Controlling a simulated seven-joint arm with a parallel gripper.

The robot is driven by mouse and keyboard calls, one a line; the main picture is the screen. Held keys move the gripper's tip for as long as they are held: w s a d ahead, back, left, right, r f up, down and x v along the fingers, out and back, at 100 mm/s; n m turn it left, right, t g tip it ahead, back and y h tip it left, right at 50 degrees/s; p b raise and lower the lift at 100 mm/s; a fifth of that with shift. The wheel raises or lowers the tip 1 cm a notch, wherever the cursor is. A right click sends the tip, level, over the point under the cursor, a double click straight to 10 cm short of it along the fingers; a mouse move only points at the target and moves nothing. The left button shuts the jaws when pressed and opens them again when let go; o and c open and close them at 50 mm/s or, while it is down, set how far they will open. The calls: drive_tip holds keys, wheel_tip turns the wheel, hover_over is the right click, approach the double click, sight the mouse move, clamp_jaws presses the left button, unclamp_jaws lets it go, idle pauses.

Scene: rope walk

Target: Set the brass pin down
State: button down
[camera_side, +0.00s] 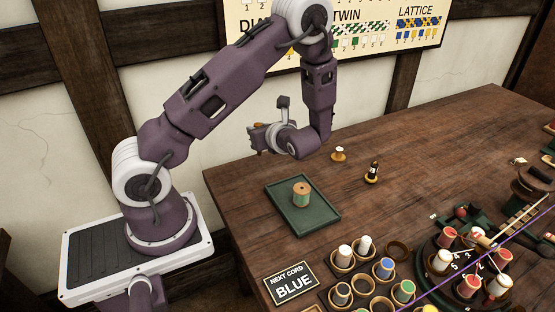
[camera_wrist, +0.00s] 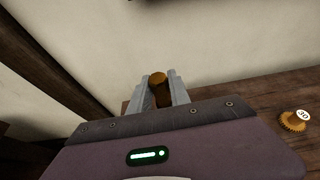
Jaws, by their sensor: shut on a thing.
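My gripper (camera_wrist: 157,90) is shut on the brass pin (camera_wrist: 158,78), whose round end shows between the two grey fingers in the wrist view. Most of the pin's length is hidden by the fingers and the gripper body. In the side view my gripper (camera_side: 258,140) is raised above the table's back left part, near the wall. Only a small orange-brown bit of the pin (camera_side: 259,152) shows there. The pin is clear of the wooden table (camera_side: 420,140).
A "NEXT CORD BLUE" card (camera_side: 290,284), a spool rack (camera_side: 325,295) and a numbered round stand (camera_side: 430,268) fill the front right.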

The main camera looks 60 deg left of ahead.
drive_tip(key=w+a+n+g, duration=0.1)
drive_tip(key=w+n+g, duration=0.1)
drive_tip(key=w, duration=1.1)
drive_tip(key=f, duration=0.9)
drive_tip(key=shift+w+a, duration=0.1)
drive_tip(key=shift+w, duration=0.2)
drive_tip(key=shift+f, duration=0.2)
drive_tip(key=c, duration=1.2)
unclamp_jaws()
